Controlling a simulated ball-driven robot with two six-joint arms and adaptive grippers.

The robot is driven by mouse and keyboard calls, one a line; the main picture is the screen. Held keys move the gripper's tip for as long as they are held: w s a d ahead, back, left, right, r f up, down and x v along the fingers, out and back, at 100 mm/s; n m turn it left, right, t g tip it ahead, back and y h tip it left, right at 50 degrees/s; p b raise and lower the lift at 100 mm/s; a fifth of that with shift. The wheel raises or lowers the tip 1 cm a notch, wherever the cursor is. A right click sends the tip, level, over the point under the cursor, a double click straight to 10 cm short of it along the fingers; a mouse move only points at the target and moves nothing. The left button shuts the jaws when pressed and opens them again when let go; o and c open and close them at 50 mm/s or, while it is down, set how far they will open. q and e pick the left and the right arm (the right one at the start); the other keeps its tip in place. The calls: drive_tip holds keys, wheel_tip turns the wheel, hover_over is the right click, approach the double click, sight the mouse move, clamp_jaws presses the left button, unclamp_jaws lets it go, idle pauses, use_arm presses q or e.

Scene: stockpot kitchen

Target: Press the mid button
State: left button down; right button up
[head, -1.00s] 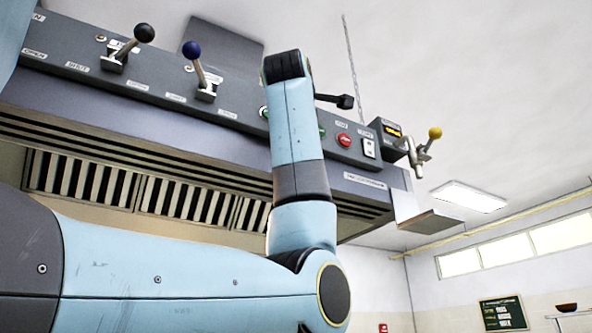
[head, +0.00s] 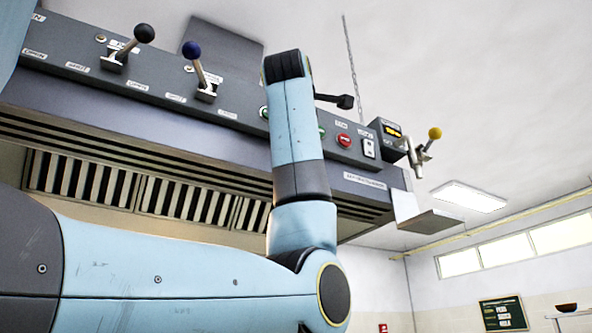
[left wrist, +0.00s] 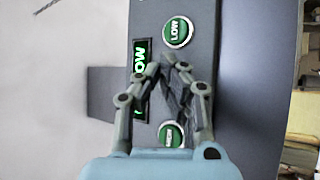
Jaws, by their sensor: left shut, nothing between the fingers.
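My left gripper (left wrist: 172,62) is shut and empty in the left wrist view, its fingertips in front of the dark control panel (left wrist: 234,60). A round green button marked LOW (left wrist: 178,31) is just above the fingertips, and another green button (left wrist: 170,134) with unclear lettering shows below, between the fingers. No mid button can be made out; the panel between these two buttons is largely covered by the fingers. I cannot tell whether the fingertips touch the panel. In the head view my left arm covers part of the button row, and its gripper is not clearly seen.
A lit display (left wrist: 140,60) reading LOW sits beside the buttons. A dark bar (head: 335,100) juts out beside my arm.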

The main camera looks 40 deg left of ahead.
use_arm(q)
drive_tip(key=shift+a, duration=0.15)
drive_tip(key=shift+w+a, duration=0.15)
drive_tip(key=shift+a, duration=0.15)
idle(0.3)
drive_tip(key=shift+w+a, duration=0.15)
drive_tip(key=shift+a, duration=0.2)
idle(0.6)
drive_tip(key=shift+d, duration=0.15)
idle(0.3)
drive_tip(key=shift+s+d, duration=0.35)
drive_tip(key=shift+d, duration=0.3)
drive_tip(key=d, duration=0.1)
drive_tip(key=s+d, duration=0.1)
drive_tip(key=d, duration=0.1)
drive_tip(key=s+d+b, duration=0.1)
drive_tip(key=shift+d, duration=0.25)
drive_tip(key=shift+w, duration=0.1)
idle(0.7)
